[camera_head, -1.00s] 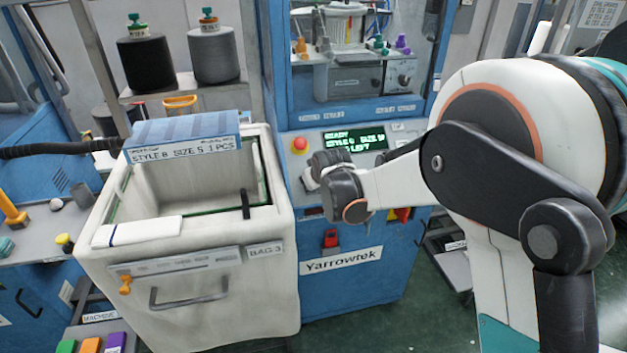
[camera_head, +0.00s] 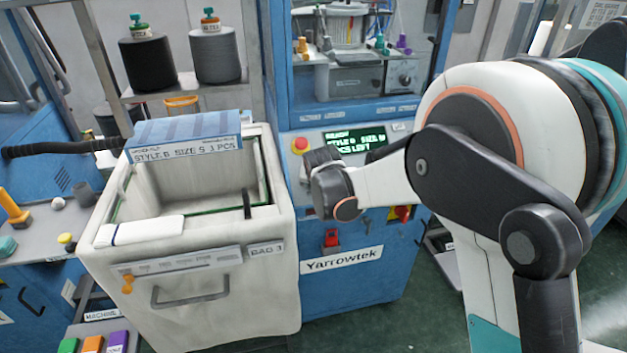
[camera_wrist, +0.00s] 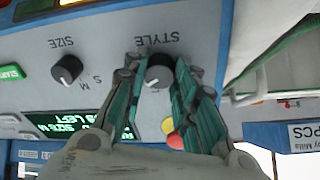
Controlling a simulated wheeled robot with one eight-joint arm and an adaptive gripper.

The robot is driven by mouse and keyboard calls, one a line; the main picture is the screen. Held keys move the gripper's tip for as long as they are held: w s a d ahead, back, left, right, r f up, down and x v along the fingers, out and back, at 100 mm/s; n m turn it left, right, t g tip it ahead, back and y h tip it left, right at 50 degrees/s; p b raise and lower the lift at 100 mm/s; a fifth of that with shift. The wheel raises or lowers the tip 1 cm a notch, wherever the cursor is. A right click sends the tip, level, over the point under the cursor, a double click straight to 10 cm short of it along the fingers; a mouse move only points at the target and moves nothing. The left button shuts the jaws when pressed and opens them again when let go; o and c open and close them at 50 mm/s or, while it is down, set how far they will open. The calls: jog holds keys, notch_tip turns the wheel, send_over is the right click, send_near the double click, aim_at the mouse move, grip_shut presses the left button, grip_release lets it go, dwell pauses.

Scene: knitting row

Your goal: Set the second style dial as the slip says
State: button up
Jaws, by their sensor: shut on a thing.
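The style dial (camera_wrist: 159,76) is a round black knob with a pale pointer mark on a grey panel, under the upside-down word STYLE in the wrist view. My gripper (camera_wrist: 158,64) is shut on this dial, with a teal-padded finger on each side. In the head view my wrist (camera_head: 335,190) hides the dial. The slip (camera_head: 186,149) on the blue folded piece over the bag bin seems to read STYLE G (or 6), SIZE S, 3 PCS. The green display (camera_head: 354,140) shows a style and size line, too blurred to read surely.
The SIZE dial (camera_wrist: 67,69) sits beside the style dial. A red button (camera_head: 300,145) is on the panel's left. The bag bin (camera_head: 200,275) stands close at left. The blue Yarrowtek machine (camera_head: 370,275) fills the middle; green floor is open at right.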

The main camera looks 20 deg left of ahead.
dwell(0.5)
jog(key=o, duration=1.1)
jog(key=shift+r, duration=0.1)
jog(key=v, duration=1.1)
jog(key=shift+s+r, duration=0.3)
jog(key=shift+d, duration=0.1)
